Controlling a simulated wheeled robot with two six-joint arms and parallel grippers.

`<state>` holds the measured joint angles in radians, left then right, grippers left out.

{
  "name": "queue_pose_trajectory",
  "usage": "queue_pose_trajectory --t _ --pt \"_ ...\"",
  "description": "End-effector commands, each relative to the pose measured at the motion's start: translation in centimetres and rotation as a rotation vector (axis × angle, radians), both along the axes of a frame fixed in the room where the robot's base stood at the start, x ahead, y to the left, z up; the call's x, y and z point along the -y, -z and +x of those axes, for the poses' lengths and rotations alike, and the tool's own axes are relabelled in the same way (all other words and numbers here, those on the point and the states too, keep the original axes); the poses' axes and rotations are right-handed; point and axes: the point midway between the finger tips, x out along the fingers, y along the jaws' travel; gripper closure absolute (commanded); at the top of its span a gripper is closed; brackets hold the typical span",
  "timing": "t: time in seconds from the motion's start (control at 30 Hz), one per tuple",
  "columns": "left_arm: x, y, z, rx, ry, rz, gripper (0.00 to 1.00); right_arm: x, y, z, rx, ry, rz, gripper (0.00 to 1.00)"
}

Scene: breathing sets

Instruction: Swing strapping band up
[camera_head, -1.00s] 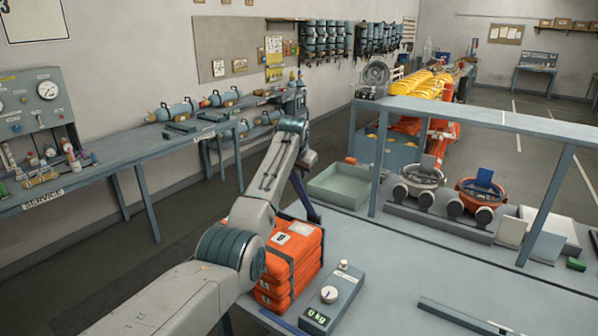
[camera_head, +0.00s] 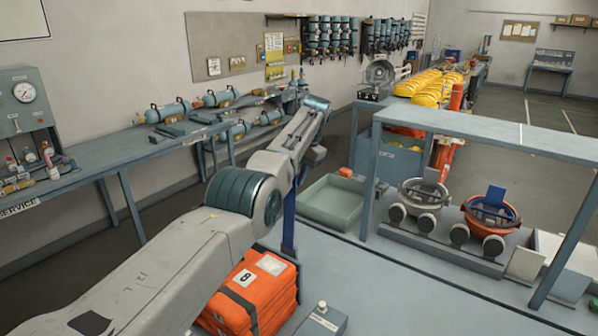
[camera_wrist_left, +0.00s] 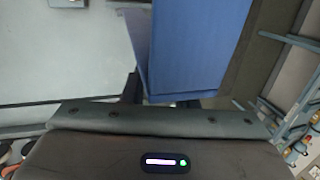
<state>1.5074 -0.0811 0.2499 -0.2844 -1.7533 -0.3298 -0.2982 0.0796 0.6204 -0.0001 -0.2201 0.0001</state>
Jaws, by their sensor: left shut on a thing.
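The blue strapping band (camera_wrist_left: 192,45) fills the upper middle of the left wrist view, as a broad flat strip running away from the jaws. In the head view the band (camera_head: 289,222) shows as a narrow upright blue strip behind the orange pack, below my left wrist. My left gripper (camera_wrist_left: 178,93) is shut on the band; its fingers are mostly hidden by the band and the gripper body. In the head view my left arm hides the jaws. My right gripper is not in view.
An orange pack marked 8 (camera_head: 262,290) sits on the grey bench, partly behind my arm. A small grey device (camera_head: 322,320) is beside it. A green tray (camera_head: 335,200), a grey frame (camera_head: 480,133) and two masks stand to the right. The service bench (camera_head: 100,160) is left.

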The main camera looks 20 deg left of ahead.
Motion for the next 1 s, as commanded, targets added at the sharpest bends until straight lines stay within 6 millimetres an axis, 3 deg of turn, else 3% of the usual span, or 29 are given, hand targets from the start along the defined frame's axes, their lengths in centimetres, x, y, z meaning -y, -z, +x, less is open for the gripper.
queue_pose_trajectory --t 0.4,0.43,0.53,0.83,1.0 --pt "0.0 0.4 -0.2 -0.015 0.001 0.001 1.0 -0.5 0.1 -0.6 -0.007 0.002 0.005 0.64" --pt "0.0 0.4 -0.2 -0.016 0.001 0.002 0.72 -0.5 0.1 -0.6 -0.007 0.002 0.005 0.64" --pt "0.0 0.4 -0.2 -0.016 0.0 0.002 0.52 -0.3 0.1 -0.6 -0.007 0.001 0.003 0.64" --pt "0.0 0.1 -0.2 -0.011 0.0 0.002 0.52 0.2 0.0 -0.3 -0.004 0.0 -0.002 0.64" --pt "-0.4 -1.7 -0.2 -0.008 -0.002 0.002 0.52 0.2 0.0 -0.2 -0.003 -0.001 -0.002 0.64"
